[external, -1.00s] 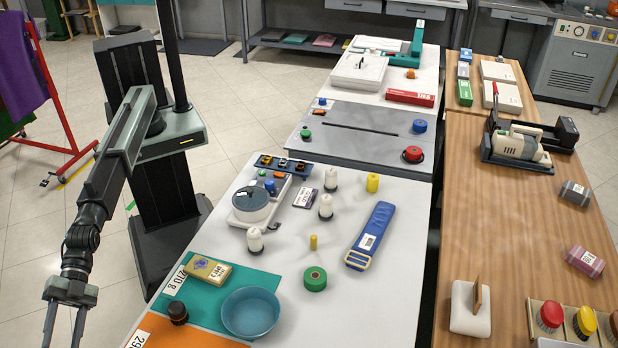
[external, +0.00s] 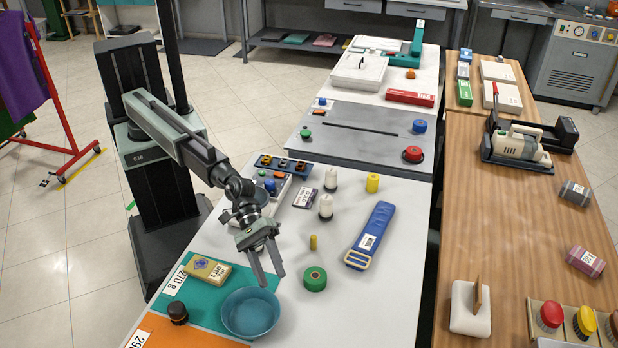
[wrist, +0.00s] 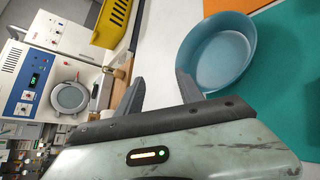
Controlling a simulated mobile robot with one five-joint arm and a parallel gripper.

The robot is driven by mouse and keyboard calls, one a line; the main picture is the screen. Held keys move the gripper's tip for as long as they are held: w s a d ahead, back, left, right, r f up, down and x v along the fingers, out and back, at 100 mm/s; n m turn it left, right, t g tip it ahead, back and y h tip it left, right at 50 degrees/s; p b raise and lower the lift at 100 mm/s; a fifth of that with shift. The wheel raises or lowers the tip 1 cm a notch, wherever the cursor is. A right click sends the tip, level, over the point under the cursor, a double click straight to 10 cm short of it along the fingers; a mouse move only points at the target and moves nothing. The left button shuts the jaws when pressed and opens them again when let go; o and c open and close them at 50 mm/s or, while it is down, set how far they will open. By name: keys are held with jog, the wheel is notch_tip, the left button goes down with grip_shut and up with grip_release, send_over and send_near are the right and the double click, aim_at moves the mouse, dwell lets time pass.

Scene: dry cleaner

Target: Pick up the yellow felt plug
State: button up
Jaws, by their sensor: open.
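A small upright yellow cylinder (external: 313,242), which looks like the yellow felt plug, stands on the white table (external: 345,325) behind the green tape roll. A wider yellow cylinder (external: 372,183) stands farther back, so I cannot be fully sure which one is the plug. My gripper (external: 272,281) is open and empty, above the table to the left of the small cylinder and apart from it. In the wrist view my gripper's fingers (wrist: 160,82) are spread with nothing between them. Neither yellow cylinder shows there.
White spools (external: 326,206) stand behind, and a blue strap (external: 372,236) lies right. The table's front right is clear.

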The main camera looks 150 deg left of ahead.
aim_at(315, 241)
jog(key=s+a+f+n, duration=0.1)
jog(key=s+a+n, duration=0.1)
jog(key=s+a, duration=0.1)
jog(key=s+a+f+n+b, duration=0.1)
jog(key=s+a+f+n, duration=0.1)
jog(key=a, duration=0.4)
jog(key=s+a+f+n+b, duration=0.1)
jog(key=s+a, duration=0.3)
jog(key=a, duration=0.1)
jog(key=shift+f+n, duration=0.15)
jog(key=shift+n, duration=0.25)
jog(key=s+a, duration=0.1)
jog(key=s, duration=0.1)
jog(key=s+a+f+n+b, duration=0.1)
jog(key=a, duration=0.1)
jog(key=s+a+n+h+b, duration=0.1)
jog(key=s+a, duration=0.1)
jog(key=shift+s+f, duration=0.15)
jog(key=shift+s, duration=0.25)
jog(key=b+x, duration=0.3)
jog(key=x, duration=0.5)
jog(key=shift+r, duration=0.25)
jog(key=shift+d+r, duration=0.1)
grip_shut()
